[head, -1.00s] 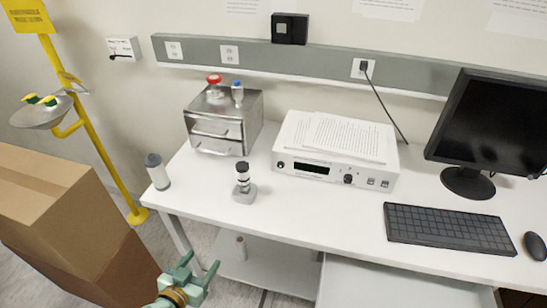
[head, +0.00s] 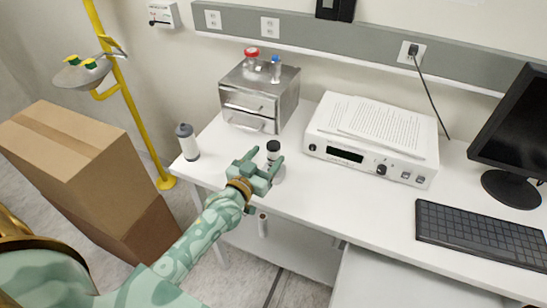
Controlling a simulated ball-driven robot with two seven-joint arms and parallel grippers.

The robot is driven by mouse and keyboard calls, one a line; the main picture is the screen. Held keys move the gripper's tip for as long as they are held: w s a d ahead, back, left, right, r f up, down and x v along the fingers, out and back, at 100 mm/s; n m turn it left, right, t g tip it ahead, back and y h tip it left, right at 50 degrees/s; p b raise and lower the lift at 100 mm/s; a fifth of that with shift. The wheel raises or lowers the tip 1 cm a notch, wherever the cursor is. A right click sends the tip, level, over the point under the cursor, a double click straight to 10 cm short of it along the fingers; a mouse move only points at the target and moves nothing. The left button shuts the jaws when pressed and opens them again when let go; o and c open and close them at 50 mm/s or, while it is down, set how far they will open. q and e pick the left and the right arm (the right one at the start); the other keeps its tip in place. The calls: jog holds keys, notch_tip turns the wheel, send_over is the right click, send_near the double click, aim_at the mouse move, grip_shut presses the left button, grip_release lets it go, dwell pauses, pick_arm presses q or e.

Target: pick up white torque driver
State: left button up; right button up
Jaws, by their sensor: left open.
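The torque driver (head: 273,147), a short white upright piece with a black top, stands in a small grey stand (head: 279,175) near the front edge of the white table. My left gripper (head: 265,160) is green and open. In the picture its fingers lie on either side of the driver and hide its lower part and most of the stand. I cannot tell whether the fingers touch it. My right gripper is not in view.
A grey bottle (head: 188,144) stands at the table's left corner. A metal drawer box (head: 250,105) is behind the driver, with a white instrument (head: 400,165) to the right. Cardboard boxes (head: 85,165) stand on the floor at left. The table's front middle is clear.

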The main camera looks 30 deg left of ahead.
pick_arm(q)
jog(key=w, duration=0.4)
jog(key=shift+w+d, duration=0.2)
jog(key=shift+w, duration=0.1)
jog(key=shift+s, duration=0.1)
jog(key=shift+r, duration=0.1)
jog(key=c, duration=1.2)
notch_tip(320, 180, up, 10)
jog(key=p, duration=0.3)
jog(key=shift+r, duration=0.2)
notch_tip(320, 180, up, 5)
jog(key=p, duration=0.6)
send_over(270, 152)
jog(key=w, duration=0.2)
jog(key=shift+f, duration=0.2)
jog(key=shift+b, duration=0.3)
